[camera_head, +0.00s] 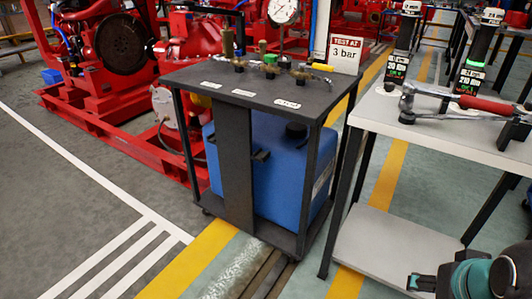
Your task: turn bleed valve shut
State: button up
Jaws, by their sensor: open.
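A black-topped test cart (185,76) stands in the middle and carries a row of brass fittings. At the right end of the row is a valve with a yellow lever (321,67). A green-topped fitting (270,59) is in the middle and a fitting with an upright black handle (228,44) is at the left. The small white labels in front are too small to read, so I cannot tell for certain which is the bleed valve. My gripper (420,284) is at the bottom right, open and well apart from the cart, low beside the grey bench. Its fingers show only partly.
A round pressure gauge (284,11) and a "TEST AT 3 bar" sign (346,54) stand at the cart's back. A blue tank (262,165) sits inside the cart. A grey bench (440,134) on the right holds a red-handled torque wrench (480,104). Floor at left front is clear.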

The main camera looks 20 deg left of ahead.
aim_at(270, 58)
jog(key=k, duration=1.3)
jog(key=u, duration=0.85)
jog(key=i, duration=0.7)
jog(key=u, duration=0.9)
jog(key=i, duration=1.6)
jog(key=z, duration=0.95)
